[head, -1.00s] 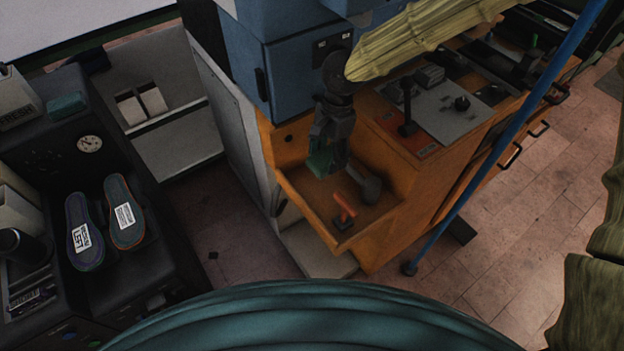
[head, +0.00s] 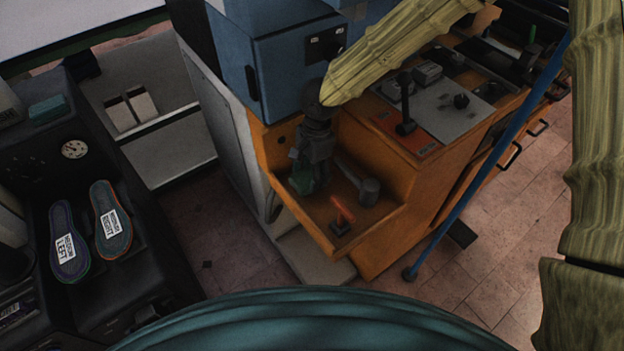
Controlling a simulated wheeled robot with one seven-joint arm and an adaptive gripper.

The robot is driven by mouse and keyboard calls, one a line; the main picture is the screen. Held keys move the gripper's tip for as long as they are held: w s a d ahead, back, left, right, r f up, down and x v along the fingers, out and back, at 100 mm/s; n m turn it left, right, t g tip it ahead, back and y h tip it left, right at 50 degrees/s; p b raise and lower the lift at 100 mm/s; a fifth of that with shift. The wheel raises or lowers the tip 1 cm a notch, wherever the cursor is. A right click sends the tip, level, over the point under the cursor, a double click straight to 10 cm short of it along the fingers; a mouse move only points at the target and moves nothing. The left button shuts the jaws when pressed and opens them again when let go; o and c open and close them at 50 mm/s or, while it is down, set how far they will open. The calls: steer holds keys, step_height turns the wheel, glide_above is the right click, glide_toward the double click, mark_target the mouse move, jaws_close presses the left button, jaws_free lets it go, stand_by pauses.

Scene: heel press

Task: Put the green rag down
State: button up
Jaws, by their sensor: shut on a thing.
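The green rag (head: 302,177) shows as a dark green patch at the tip of my gripper (head: 306,172), over the left part of the orange tray (head: 322,228). My gripper points down and is shut on the rag. The fingers hide part of the rag, and I cannot tell whether its lower edge touches the tray floor.
In the tray, a dark mallet (head: 366,188) lies right of my gripper and a red-handled tool (head: 342,212) lies near the front. A blue pole (head: 480,170) stands at right. Two insoles (head: 110,220) lie on the dark machine at left.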

steer(key=shift+f, duration=1.65)
steer(key=shift+f, duration=0.1)
steer(key=o, duration=0.9)
steer(key=r, duration=0.8)
steer(key=w+d+r, duration=0.1)
steer(key=r, duration=0.3)
steer(key=shift+d+r, duration=0.1)
steer(key=shift+d, duration=0.1)
